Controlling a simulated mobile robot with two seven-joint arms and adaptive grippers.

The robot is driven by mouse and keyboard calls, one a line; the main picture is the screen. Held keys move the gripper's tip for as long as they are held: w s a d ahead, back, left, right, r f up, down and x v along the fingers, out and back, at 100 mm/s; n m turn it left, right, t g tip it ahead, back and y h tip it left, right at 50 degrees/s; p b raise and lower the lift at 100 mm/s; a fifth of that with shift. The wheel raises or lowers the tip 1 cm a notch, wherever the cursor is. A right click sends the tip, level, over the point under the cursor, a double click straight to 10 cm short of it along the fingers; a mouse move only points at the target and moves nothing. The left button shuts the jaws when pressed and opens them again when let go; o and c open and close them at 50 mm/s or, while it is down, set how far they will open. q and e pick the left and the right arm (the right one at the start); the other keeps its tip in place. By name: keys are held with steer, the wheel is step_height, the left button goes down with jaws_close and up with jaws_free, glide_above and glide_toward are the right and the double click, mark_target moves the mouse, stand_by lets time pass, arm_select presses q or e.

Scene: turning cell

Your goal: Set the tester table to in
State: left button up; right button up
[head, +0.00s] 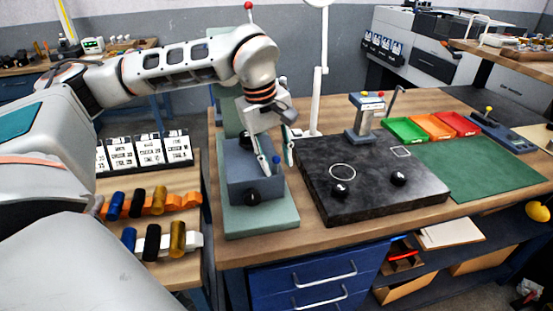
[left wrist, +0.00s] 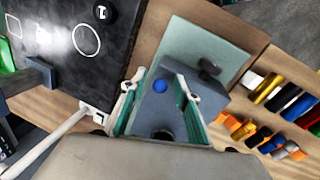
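The tester has a pale green base (head: 262,222) at the front left of the bench, with a green column behind it, partly hidden by my arm. On the base sits a blue-grey block, apparently the tester table (head: 240,184), with a black knob (head: 251,198) on its front. A small blue ball knob (head: 276,159) stands up at its right side. My left gripper (head: 277,165) points down at the block, fingers apart on either side of the blue knob. The left wrist view shows the blue knob (left wrist: 160,86) between the fingers; contact cannot be told. My right gripper is not seen.
A black stone plate (head: 365,195) with two black knobs lies to the right. Behind it stand a gauge stand (head: 364,118) and green, orange and red trays (head: 438,126). A green mat (head: 475,170) is clear. A side table with coloured cylinders (head: 153,203) is left.

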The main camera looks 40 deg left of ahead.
arm_select(q)
steer(key=shift+r, duration=0.1)
step_height(320, 180, up, 12)
steer(key=s+a, duration=0.1)
steer(key=s, duration=0.1)
steer(key=shift+f, duration=0.2)
